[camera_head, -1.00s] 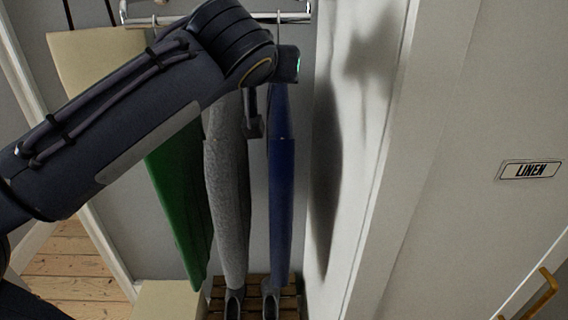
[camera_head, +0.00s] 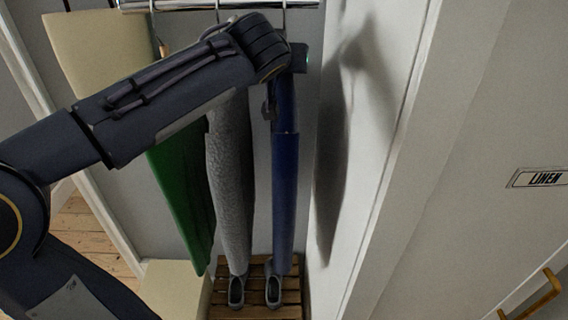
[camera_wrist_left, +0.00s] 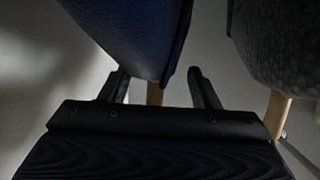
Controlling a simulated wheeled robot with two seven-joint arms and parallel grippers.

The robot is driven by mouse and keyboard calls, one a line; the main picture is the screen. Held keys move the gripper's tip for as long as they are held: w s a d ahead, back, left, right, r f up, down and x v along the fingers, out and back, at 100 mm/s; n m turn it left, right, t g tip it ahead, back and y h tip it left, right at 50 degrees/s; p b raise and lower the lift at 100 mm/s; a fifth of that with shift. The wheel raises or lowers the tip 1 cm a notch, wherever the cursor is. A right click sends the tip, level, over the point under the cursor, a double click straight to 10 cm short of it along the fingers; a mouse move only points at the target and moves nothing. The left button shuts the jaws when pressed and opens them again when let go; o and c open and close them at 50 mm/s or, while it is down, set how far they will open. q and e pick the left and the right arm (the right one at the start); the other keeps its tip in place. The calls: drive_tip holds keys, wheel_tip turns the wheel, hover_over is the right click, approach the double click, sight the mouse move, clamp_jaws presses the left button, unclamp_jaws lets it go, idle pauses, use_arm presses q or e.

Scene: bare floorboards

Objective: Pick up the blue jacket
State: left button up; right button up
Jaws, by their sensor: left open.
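The blue jacket (camera_head: 284,205) hangs edge-on from the rail at the right end of the row, near the white wall. Its upper part is hidden behind my left arm and gripper in the head view. My left gripper (camera_head: 272,108) is at the jacket's upper part. In the left wrist view the blue jacket (camera_wrist_left: 140,35) lies between the two spread fingers of my left gripper (camera_wrist_left: 160,88), with a wooden hanger end below it. The fingers are open; whether either touches the cloth I cannot tell. My right gripper is not in view.
A grey garment (camera_head: 229,190) hangs close left of the jacket, also at the right of the left wrist view (camera_wrist_left: 280,45). A green garment (camera_head: 180,205) hangs further left. Shoes (camera_head: 255,292) stand on a slatted rack below. A white wall (camera_head: 350,170) is close on the right.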

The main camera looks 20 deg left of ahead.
use_arm(q)
clamp_jaws()
idle(0.3)
drive_tip(key=shift+r, duration=0.15)
